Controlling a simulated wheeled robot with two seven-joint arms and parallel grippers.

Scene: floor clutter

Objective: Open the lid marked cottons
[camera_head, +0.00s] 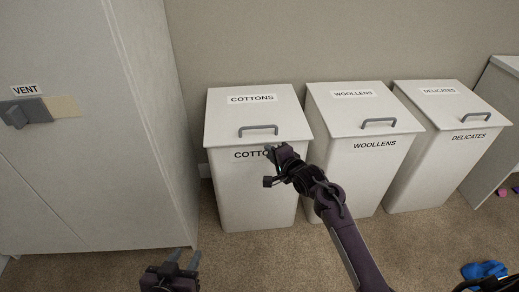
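The bin marked cottons (252,195) is a white bin at the left of a row of three. Its lid (238,112) is closed and carries a cottons label and a grey bar handle (258,128). My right gripper (272,160) is in front of the bin, just below the handle in the picture, and covers part of the front label. It holds nothing that I can see; its finger gap is hard to make out. My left gripper (184,258) is low at the bottom left, its two grey fingers apart and empty.
The woollens bin (345,165) and delicates bin (435,165) stand to the right, lids closed. A tall white cabinet (90,170) with a vent label is at the left. A blue item (485,270) lies on the carpet at the lower right.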

